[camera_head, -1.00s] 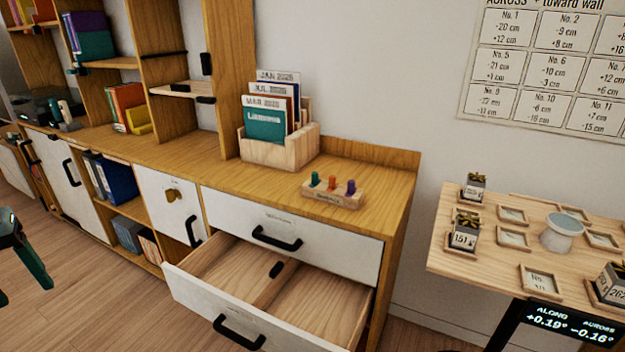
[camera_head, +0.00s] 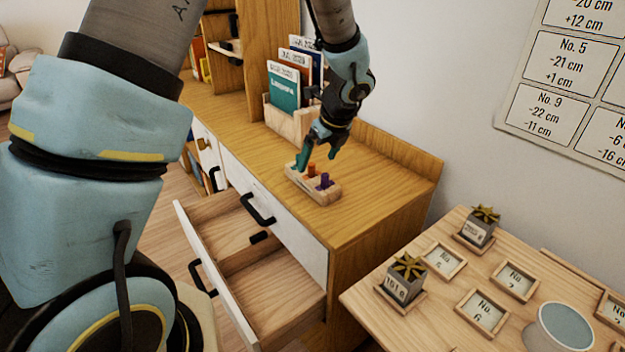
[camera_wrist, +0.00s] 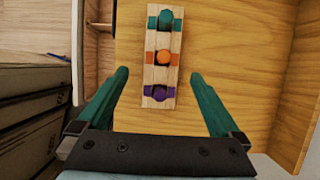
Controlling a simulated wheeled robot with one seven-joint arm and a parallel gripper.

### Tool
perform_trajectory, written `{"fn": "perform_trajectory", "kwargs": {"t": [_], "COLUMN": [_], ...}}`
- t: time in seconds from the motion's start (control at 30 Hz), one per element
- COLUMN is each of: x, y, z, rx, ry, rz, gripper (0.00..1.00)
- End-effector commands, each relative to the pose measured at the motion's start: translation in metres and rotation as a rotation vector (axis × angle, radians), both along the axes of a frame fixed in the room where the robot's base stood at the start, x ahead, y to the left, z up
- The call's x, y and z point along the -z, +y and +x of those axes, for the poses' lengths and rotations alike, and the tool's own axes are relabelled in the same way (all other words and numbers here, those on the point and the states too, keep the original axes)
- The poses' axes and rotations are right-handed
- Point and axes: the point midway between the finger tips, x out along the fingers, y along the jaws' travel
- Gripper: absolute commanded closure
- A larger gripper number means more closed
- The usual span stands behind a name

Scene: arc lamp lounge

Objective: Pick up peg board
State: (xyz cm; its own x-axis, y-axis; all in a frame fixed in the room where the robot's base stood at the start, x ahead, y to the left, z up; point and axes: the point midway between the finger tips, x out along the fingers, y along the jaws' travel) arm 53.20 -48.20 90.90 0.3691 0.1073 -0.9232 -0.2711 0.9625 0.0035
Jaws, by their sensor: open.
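The peg board (camera_head: 315,188) is a small light-wood block on the cabinet top, near its front edge. It carries a teal peg, an orange peg (camera_head: 311,171) and a purple peg (camera_head: 325,181) in a row. In the wrist view the peg board (camera_wrist: 173,72) stands lengthwise, with the purple end nearest me. My gripper (camera_head: 316,158) is above the board at its teal end and partly hides that end in the head view. In the wrist view my gripper (camera_wrist: 162,92) is open, with one teal finger on each side of the board's near end and nothing between them touching.
A wooden file box (camera_head: 290,122) with upright cards stands behind on the cabinet top (camera_head: 360,205). The drawer (camera_head: 262,300) below is pulled open and looks empty.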

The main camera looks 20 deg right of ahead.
Motion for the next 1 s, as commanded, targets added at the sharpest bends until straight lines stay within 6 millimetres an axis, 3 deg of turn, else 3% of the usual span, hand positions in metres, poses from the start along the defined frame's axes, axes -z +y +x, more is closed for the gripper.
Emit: {"fn": "perform_trajectory", "kwargs": {"t": [0.1, 0.37, 0.7, 1.0], "x": [0.017, 0.033, 0.071, 0.075], "y": [0.003, 0.004, 0.005, 0.005], "z": [0.006, 0.014, 0.031, 0.033], "rx": [-0.004, -0.006, -0.006, -0.007], "ry": [0.002, 0.001, 0.001, 0.000], "rz": [0.002, -0.001, -0.002, -0.003], "gripper": [0.00, 0.00, 0.00, 0.00]}}
